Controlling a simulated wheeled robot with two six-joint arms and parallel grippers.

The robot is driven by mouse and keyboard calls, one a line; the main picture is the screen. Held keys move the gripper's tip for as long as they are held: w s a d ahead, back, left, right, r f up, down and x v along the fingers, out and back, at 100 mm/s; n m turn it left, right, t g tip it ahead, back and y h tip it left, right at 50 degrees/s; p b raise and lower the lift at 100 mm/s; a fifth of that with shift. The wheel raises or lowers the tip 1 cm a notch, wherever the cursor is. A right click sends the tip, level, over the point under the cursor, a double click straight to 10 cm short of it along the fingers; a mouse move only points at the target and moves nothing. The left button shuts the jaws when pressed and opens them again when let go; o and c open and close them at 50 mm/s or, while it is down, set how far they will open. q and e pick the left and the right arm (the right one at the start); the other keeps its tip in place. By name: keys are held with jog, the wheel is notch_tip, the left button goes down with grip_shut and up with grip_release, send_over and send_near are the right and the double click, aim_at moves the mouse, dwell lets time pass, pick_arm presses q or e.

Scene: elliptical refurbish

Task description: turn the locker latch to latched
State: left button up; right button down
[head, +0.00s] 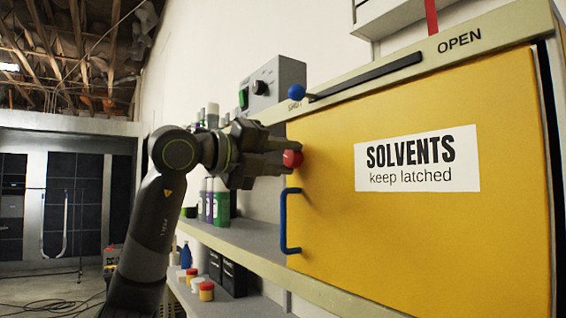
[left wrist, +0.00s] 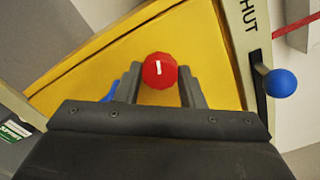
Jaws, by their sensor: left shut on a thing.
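The yellow locker door (head: 430,230) carries a white label reading "SOLVENTS keep latched". The latch is a red knob (head: 292,158) on the door's left side, above the blue door handle (head: 284,222). My left gripper (head: 284,157) reaches in from the left and is shut on the red knob. In the left wrist view the red knob (left wrist: 160,70) sits between the two fingers, and a short white mark on its face stands nearly upright. The fingers partly hide the knob in the head view. My right gripper is not in view.
A black slide bar with a blue ball (head: 297,91) runs along the locker's top rail, between "SHUT" and "OPEN". A grey box with a dial (head: 272,85) and bottles (head: 217,203) stand on the shelf behind my arm. A lower shelf holds small jars (head: 206,291).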

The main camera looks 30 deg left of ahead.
pick_arm(q)
jog(key=shift+n+b, duration=0.5)
jog(key=shift+n, duration=1.7)
jog(key=o, duration=1)
